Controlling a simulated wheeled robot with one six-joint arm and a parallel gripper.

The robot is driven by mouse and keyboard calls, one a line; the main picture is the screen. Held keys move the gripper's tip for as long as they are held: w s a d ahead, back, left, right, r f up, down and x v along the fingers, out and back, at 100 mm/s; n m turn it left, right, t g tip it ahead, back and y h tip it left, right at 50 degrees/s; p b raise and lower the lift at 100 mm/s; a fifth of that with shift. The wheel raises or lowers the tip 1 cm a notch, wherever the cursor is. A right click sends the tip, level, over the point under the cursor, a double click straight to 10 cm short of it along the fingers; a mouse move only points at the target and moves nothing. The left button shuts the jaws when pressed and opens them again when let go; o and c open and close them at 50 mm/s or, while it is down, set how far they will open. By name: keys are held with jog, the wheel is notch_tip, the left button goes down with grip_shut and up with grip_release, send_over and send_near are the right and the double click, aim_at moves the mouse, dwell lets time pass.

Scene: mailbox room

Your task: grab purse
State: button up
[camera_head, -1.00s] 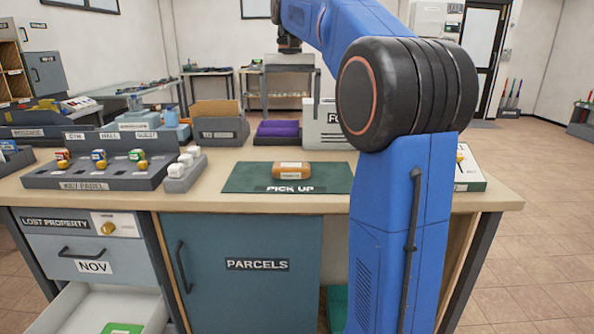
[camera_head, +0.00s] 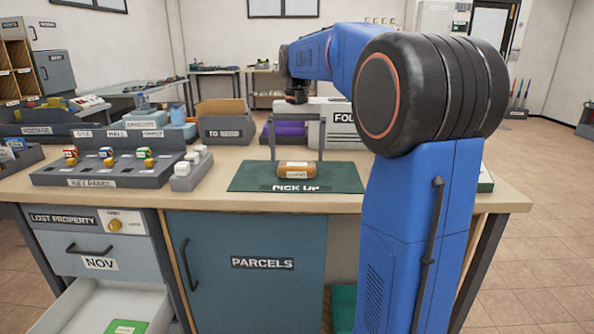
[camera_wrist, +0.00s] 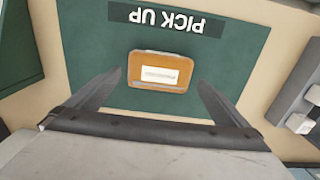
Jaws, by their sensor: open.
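The purse (camera_head: 293,168) is a small tan-brown item with a white label, lying on the dark green PICK UP mat (camera_head: 248,178) on the counter. It also shows in the wrist view (camera_wrist: 160,85), upper middle, with the mat (camera_wrist: 85,45) around it. My gripper (camera_head: 296,156) is above the purse, fingers pointing down, one on each side in the picture. In the wrist view my gripper (camera_wrist: 160,88) is open and empty, its two fingers apart to the left and right of the purse. The exact height gap is hard to tell.
A key panel (camera_head: 108,172) with several keys and a rack of white blocks (camera_head: 187,172) stand left of the mat. A TO SEND box (camera_head: 222,128) and a white FOUND box (camera_head: 345,130) stand behind. An open drawer (camera_head: 100,305) juts out at lower left.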

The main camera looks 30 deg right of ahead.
aim_at(297, 164)
jog(key=shift+s+f, duration=0.1)
jog(key=shift+f, duration=1.85)
jog(key=c, duration=0.9)
